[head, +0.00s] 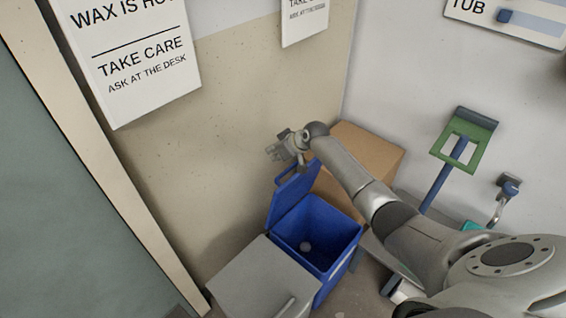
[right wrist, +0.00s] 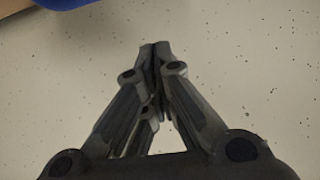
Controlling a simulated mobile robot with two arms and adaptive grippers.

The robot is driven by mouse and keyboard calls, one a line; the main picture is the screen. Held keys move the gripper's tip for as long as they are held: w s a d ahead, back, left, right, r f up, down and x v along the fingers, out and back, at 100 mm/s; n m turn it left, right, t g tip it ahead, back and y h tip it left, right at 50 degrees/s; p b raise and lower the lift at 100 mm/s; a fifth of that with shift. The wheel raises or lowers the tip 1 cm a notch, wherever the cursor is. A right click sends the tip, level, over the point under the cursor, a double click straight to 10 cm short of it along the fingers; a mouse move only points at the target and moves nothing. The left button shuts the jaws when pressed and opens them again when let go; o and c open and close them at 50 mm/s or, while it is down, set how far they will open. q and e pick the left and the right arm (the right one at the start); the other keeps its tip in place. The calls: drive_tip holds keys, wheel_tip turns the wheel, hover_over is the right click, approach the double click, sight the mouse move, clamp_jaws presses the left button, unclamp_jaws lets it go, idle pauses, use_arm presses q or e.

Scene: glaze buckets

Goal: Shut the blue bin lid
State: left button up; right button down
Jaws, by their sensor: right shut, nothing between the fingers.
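The blue bin (head: 330,246) stands on the floor with its lid (head: 291,196) open, tilted up and back toward the wall on the bin's left side. A small pale round thing lies inside the bin. My right gripper (head: 272,153) is just above and behind the raised lid, near the wall; I cannot tell whether it touches the lid. In the right wrist view its fingers (right wrist: 155,48) are closed together with nothing between them, against the speckled wall. A blue edge, probably the lid, shows at the top left of that view (right wrist: 70,3). My left gripper is not in view.
A grey cabinet (head: 258,280) stands close in front of the bin. A cardboard-brown box (head: 368,148) is behind it in the corner. A green-framed stand with a blue post (head: 443,187) is to the right. Signs hang on the walls, and a green door (head: 60,200) is at left.

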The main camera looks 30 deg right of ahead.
sight(291, 186)
drive_tip(key=s, duration=0.1)
drive_tip(key=s+f+p, duration=0.1)
drive_tip(key=s+d, duration=0.1)
drive_tip(key=shift+s+d+f, duration=0.1)
drive_tip(key=shift+s+f, duration=0.15)
drive_tip(key=shift+f, duration=0.05)
drive_tip(key=shift+s+f, duration=0.1)
drive_tip(key=shift+s, duration=0.05)
